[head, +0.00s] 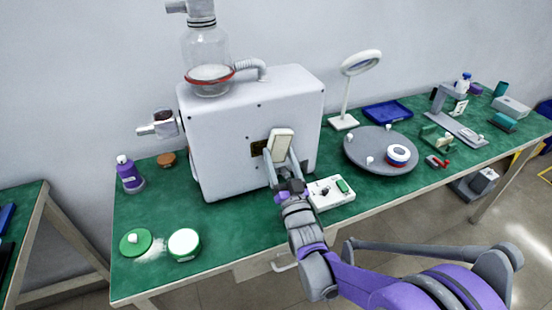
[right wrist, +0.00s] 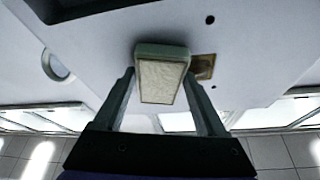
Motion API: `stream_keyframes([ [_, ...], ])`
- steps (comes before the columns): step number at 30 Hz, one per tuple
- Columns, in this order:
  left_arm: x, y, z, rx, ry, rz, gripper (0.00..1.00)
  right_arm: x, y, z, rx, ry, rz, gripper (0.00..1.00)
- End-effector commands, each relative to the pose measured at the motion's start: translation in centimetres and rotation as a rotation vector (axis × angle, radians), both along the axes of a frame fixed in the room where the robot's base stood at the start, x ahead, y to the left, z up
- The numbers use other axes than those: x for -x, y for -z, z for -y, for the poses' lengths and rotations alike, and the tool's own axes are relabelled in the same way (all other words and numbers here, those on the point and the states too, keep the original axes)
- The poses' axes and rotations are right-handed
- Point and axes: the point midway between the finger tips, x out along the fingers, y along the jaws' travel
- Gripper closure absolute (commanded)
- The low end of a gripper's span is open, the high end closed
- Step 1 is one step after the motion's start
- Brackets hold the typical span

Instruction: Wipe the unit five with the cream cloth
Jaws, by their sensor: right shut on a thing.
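My right gripper (head: 282,163) is shut on a cream pad-like cloth (head: 281,143) in front of the unit. In the right wrist view the cloth (right wrist: 161,82) sits between the fingers, close to the white front face and beside the plate (right wrist: 203,66). I cannot tell if it touches. My left gripper is out of view.
A small white box with a green part (head: 332,193) lies right of my forearm. A grey turntable (head: 365,158) and magnifier lamp (head: 345,121) stand further right. A purple bottle (head: 130,175), green lid (head: 136,242) and open jar (head: 184,244) are left. The table's front middle is fairly clear.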

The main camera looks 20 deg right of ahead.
Motion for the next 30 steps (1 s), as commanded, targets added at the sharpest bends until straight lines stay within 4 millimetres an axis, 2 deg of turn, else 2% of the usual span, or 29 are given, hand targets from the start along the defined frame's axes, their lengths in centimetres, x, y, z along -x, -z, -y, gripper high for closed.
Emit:
stream_keyframes([
  [12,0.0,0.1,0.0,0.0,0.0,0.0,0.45,-0.2,0.0,-3.4,0.001,-0.004,0.001,0.71],
  [20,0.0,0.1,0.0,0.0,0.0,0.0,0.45,-0.2,0.0,-4.3,0.0,-0.003,0.0,0.71],
  [30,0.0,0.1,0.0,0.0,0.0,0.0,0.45,0.0,0.0,-7.3,0.0,-0.006,-0.001,0.71],
])
